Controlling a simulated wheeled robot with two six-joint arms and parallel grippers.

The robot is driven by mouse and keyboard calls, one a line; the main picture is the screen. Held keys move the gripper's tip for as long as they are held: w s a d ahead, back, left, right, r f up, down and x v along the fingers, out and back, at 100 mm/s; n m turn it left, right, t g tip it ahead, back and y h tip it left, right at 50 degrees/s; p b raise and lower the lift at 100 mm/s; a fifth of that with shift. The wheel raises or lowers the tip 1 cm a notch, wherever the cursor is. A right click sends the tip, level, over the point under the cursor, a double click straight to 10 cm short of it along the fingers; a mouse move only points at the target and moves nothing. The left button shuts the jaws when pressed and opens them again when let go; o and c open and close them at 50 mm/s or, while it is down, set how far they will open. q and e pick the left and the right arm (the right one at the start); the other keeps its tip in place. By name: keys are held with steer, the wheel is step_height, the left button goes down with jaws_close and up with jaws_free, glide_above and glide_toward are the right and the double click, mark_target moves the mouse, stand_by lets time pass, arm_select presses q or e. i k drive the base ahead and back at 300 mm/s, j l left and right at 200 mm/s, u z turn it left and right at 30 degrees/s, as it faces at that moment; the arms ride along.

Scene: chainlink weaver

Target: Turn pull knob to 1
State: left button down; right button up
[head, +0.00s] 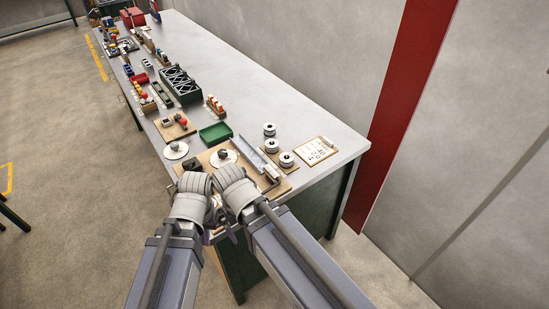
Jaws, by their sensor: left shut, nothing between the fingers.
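A round pale dial with a small knob (223,157) sits on the brown tray at the near end of the bench. A similar round dial with a knob (176,150) stands to its left. Which one is the pull knob, and what any scale reads, is too small to tell. My left gripper (219,231) is low at the bench's front edge, below the tray in the picture, partly hidden by my wrists. It is shut and empty, apart from both dials. My right arm comes in from the lower right; its fingers are hidden or too unclear to judge.
A green tray (215,133), white spools (287,159) and a clipboard (314,151) lie near the tray. A board with a red button (183,122) and a dark green rack (179,85) stand farther back. The bench's right side along the wall is mostly clear.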

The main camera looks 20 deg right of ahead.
mark_target(222, 153)
steer(key=i+j+z, duration=0.15)
steer(key=j+z, duration=0.2)
steer(key=i+j+z, duration=0.15)
steer(key=z, duration=0.25)
steer(key=j+z, duration=0.35)
steer(key=i+j, duration=0.05)
steer(key=j, duration=0.05)
